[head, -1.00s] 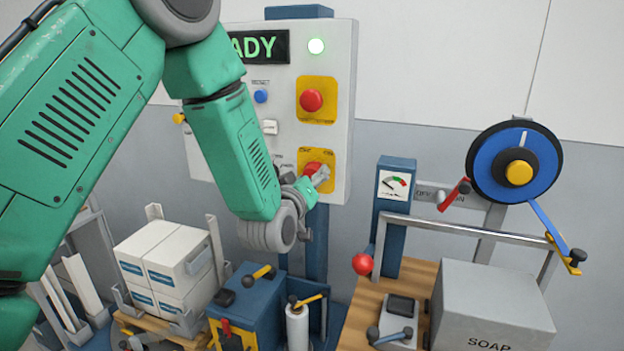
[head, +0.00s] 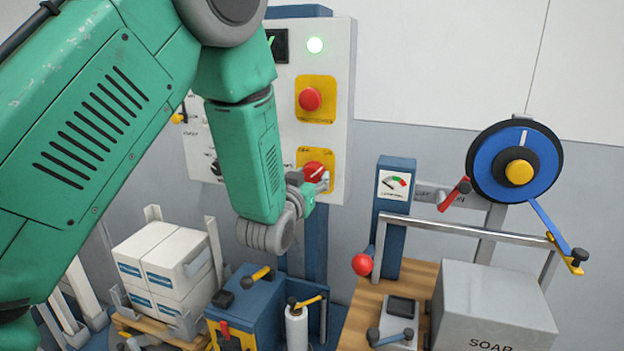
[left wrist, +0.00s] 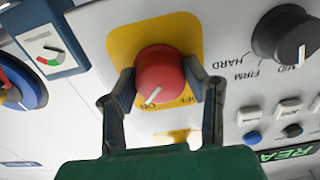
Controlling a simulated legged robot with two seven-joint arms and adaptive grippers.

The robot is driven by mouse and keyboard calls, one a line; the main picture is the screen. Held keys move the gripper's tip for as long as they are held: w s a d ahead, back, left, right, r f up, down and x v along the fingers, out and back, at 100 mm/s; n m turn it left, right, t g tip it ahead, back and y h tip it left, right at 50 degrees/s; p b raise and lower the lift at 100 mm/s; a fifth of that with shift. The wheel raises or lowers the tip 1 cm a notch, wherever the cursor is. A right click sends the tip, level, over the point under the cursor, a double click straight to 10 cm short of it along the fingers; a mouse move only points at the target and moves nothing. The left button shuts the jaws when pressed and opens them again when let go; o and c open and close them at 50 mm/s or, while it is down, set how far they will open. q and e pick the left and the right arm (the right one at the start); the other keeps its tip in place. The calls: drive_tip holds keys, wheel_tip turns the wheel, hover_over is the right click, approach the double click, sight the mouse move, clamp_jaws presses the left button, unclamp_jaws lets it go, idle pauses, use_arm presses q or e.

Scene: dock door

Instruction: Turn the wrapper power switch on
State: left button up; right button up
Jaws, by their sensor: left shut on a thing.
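The wrapper power switch is a red rotary knob (head: 314,169) on a yellow plate, low on the white control panel (head: 338,120). My left gripper (head: 312,188) is shut on it. In the left wrist view the fingers (left wrist: 168,84) sit on both sides of the knob (left wrist: 162,70). That view is upside down. The knob's white line points to the lower left there, towards a small label. Another label, seemingly OFF, is at the lower right. My right gripper is not in view.
A red button (head: 310,99) on a yellow plate sits above the switch, under a lit green lamp (head: 315,46). A hardness dial (left wrist: 287,38) is beside the switch. Below stand white boxes (head: 165,262), a blue machine (head: 258,305), a gauge post (head: 393,186) and a SOAP box (head: 492,305).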

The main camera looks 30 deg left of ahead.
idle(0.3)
use_arm(q)
drive_tip(key=o, duration=1.2)
drive_tip(key=shift+w, duration=0.1)
drive_tip(key=shift+c, duration=0.2)
drive_tip(key=shift+s, duration=0.3)
drive_tip(key=v, duration=1.1)
drive_tip(key=shift+s, duration=0.15)
drive_tip(key=shift+f, duration=0.15)
